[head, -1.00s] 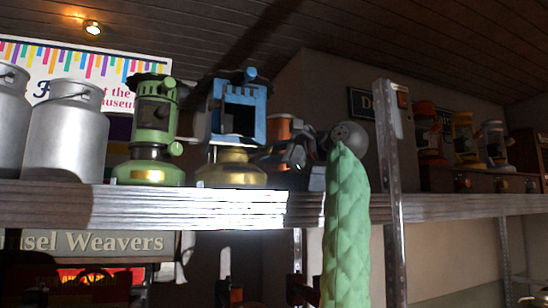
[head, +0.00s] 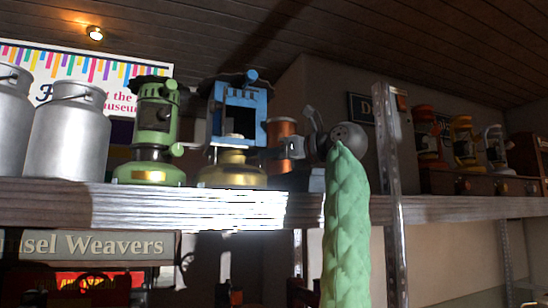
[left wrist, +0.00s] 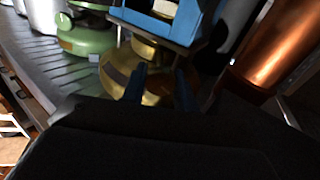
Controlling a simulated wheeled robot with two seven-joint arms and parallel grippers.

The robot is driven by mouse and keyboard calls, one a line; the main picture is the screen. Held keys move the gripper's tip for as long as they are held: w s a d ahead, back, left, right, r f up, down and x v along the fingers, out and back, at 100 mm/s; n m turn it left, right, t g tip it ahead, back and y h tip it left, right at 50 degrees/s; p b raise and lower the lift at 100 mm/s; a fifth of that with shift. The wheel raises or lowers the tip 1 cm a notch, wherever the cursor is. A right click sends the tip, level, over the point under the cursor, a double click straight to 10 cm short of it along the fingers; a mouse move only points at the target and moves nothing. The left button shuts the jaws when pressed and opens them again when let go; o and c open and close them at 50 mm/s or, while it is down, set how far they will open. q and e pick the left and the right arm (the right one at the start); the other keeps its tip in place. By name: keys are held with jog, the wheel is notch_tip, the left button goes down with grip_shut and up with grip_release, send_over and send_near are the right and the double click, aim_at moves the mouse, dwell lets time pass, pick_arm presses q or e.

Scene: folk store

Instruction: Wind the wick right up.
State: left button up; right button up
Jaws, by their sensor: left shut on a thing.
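A blue lamp (head: 238,110) with an open frame and a round brass base (head: 232,170) stands upright on the shelf. The blue frame (left wrist: 170,18) and brass base (left wrist: 118,72) also show close up in the left wrist view. My left gripper (head: 268,153) reaches in from the right, at the right side of the lamp just above the brass base. In the left wrist view its two dark blue fingers (left wrist: 160,88) point at the base. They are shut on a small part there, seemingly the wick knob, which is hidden. My right gripper is not in view.
A green lamp (head: 154,130) stands left of the blue one, with silver milk cans (head: 66,135) beyond it. A copper cylinder (head: 286,140) stands close behind my gripper. A metal shelf post (head: 390,150) rises to the right. The wooden shelf (head: 190,207) has a bare front edge.

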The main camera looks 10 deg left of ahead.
pick_arm(q)
jog(key=m, duration=0.6)
jog(key=shift+r, duration=0.1)
jog(key=m, duration=0.2)
jog(key=shift+m+b, duration=0.3)
jog(key=shift+m, duration=1.4)
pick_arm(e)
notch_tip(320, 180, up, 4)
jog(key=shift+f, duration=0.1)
pick_arm(q)
jog(key=o, duration=1)
jog(key=shift+a, duration=0.1)
jog(key=shift+c, duration=0.2)
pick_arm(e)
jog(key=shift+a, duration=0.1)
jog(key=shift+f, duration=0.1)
